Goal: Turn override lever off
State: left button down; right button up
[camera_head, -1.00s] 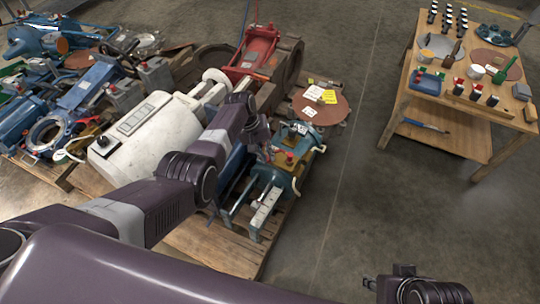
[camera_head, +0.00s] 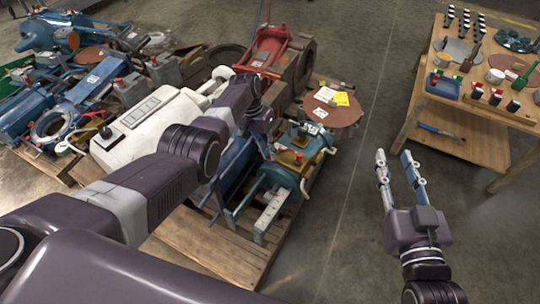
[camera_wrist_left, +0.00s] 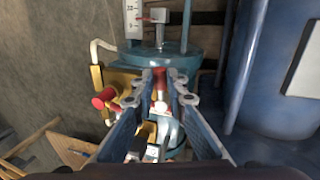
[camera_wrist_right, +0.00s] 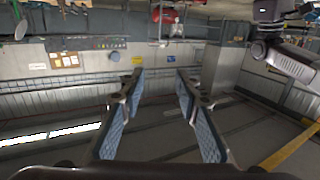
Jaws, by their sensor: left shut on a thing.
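A teal and brass machine (camera_head: 283,178) with red-tipped fittings stands on the pallet. My left gripper (camera_wrist_left: 160,78) is at this machine, its fingers closed around a slim red-tipped lever (camera_wrist_left: 160,105) in the left wrist view. In the head view my left arm hides most of this grip. A second red handle (camera_wrist_left: 105,97) sticks out from the brass block, left of the fingers and apart from them. No label shows which part is the override lever. My right gripper (camera_head: 395,162) is open and empty over bare floor, and its spread fingers show in the right wrist view (camera_wrist_right: 158,85).
A white cylindrical machine (camera_head: 150,125) and a blue tank (camera_wrist_left: 275,70) stand close beside the left gripper. A brown disc with tags (camera_head: 345,112) lies behind the teal machine. A wooden workbench (camera_head: 418,105) is at the right; the floor between is clear.

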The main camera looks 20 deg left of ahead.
pick_arm(q)
jog(key=shift+a+f+m+b, duration=0.1)
jog(key=shift+a+m+b, duration=0.1)
jog(key=shift+m+b, duration=0.4)
pick_arm(e)
notch_tip(320, 180, up, 9)
jog(key=s+t+y, duration=0.1)
jog(key=t, duration=0.3)
jog(key=shift+a+y, duration=0.4)
jog(key=shift+a, duration=0.05)
pick_arm(q)
jog(key=c, duration=1.9)
grip_release()
jog(key=shift+c, duration=0.2)
jog(key=shift+w, duration=0.1)
jog(key=v, duration=1.2)
